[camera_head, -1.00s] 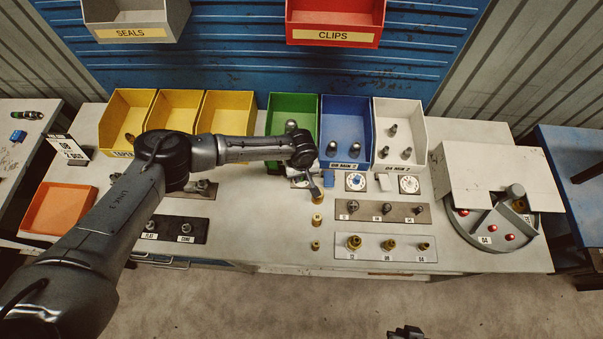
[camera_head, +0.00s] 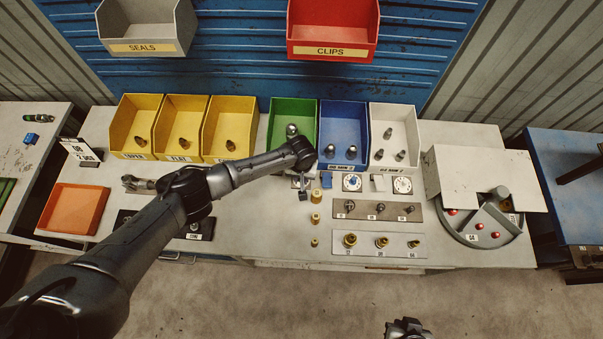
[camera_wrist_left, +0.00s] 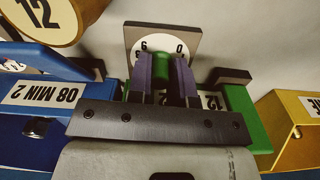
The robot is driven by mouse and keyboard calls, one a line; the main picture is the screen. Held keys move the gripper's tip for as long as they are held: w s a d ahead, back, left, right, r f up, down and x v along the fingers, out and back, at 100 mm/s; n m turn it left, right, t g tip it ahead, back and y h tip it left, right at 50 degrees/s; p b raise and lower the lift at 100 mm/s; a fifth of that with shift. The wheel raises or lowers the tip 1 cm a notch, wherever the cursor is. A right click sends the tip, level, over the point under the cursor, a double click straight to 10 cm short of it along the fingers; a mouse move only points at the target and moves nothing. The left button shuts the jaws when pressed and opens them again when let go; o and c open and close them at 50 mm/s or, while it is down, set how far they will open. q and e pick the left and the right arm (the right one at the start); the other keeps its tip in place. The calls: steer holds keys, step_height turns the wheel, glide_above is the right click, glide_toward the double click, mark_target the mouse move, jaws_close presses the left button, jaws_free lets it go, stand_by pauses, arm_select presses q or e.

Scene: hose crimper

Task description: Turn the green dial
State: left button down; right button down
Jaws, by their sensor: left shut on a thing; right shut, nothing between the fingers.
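The green dial (camera_wrist_left: 162,63) shows in the left wrist view as a green knob on a square plate with a white numbered face. My left gripper (camera_wrist_left: 165,72) is shut on this knob, with one dark finger on each side. In the head view the left gripper (camera_head: 303,190) is at the bench in front of the green bin, and largely hides the dial. My right gripper (camera_head: 407,328) is shut and empty at the bottom edge, away from the bench.
The green bin (camera_head: 272,130) and blue bin (camera_head: 325,125) stand behind the dials. A blue-knobbed dial (camera_head: 352,182) and a white dial (camera_head: 402,185) sit to the right. Brass fittings (camera_head: 315,218) stand close in front of the left gripper. A round turntable (camera_head: 470,238) is at right.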

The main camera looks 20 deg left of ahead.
arm_select(q)
steer(key=shift+m, duration=0.9)
steer(key=c, duration=1)
jaws_free()
steer(key=shift+c, duration=0.2)
steer(key=shift+r+p, duration=0.3)
steer(key=shift+r, duration=0.3)
step_height(320, 180, up, 13)
steer(key=shift+f+p, duration=0.2)
steer(key=shift+p, duration=0.1)
